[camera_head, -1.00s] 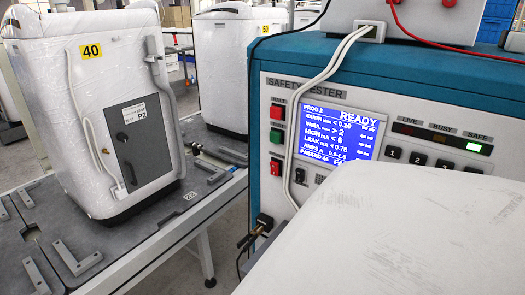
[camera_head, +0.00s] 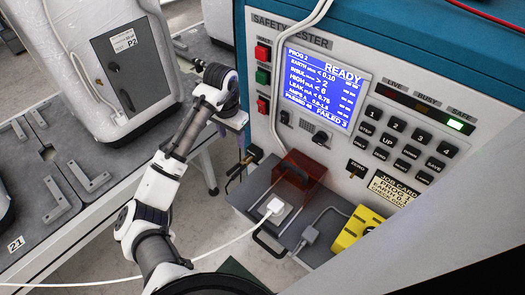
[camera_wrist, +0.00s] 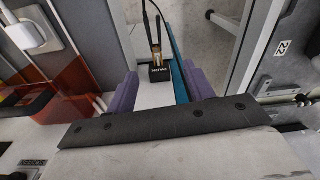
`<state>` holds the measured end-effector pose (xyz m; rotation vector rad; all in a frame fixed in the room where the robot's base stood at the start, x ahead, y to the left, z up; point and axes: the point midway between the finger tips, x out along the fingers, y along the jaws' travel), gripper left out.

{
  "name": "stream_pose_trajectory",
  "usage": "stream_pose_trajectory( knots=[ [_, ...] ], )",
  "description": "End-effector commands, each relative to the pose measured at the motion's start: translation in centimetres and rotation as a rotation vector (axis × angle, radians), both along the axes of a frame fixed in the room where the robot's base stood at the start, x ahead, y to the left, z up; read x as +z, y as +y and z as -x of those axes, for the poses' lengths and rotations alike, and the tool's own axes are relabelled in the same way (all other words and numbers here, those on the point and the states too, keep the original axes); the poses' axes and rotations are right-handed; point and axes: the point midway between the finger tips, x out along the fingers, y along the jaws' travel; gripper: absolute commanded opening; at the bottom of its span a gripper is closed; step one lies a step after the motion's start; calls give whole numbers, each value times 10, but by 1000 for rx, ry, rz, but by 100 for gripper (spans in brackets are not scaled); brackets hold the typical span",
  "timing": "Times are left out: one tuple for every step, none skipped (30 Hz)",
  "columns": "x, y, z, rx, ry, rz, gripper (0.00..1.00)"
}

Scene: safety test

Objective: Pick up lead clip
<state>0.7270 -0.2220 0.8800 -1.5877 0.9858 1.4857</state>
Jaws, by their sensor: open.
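The lead clip, with brass-coloured prongs and a black labelled block (camera_wrist: 157,68), shows in the wrist view at upper centre, with a dark cable running up from it. In the head view the clip (camera_head: 240,167) is small, at the lower left side of the tester. My gripper (camera_wrist: 160,90) has its two purple fingers apart, with the clip seen between and beyond them; nothing is held. I cannot tell the exact gap. In the head view my gripper (camera_head: 243,140) is mostly hidden and lies just above the clip.
The teal safety tester (camera_head: 262,120) stands right of the clip. Its front shelf (camera_head: 262,190) holds an orange translucent box (camera_head: 298,178), a white plug (camera_head: 273,207) and a yellow block (camera_head: 355,229). A grey workbench (camera_head: 95,215) with a white appliance (camera_head: 85,70) is at left.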

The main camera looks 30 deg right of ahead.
Motion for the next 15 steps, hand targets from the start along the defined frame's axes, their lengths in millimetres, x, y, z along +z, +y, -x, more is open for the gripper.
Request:
stream_pose_trajectory(
  knots=[
    [-3, 3, 4, -7, 22, -31, 53],
    [-6, 4, 6, -11, 31, -43, 53],
    [-11, 4, 8, -14, 40, -52, 53],
    [-15, 4, 8, -15, 42, -55, 53],
    [-20, 4, 9, -15, 43, -55, 53],
    [-26, 4, 9, -15, 45, -53, 53],
    [-32, 4, 9, -15, 43, -53, 53],
    [-38, 4, 10, -15, 45, -52, 53],
    [-47, 3, 10, -15, 45, -51, 53],
    [-53, 3, 9, -15, 43, -50, 53],
    [-59, 3, 9, -14, 44, -50, 53],
    [-66, 4, 9, -15, 43, -50, 53],
    [-72, 4, 9, -14, 43, -52, 53],
    [-77, 3, 9, -14, 42, -50, 53],
    [-82, 3, 9, -15, 41, -49, 53]
  ],
)
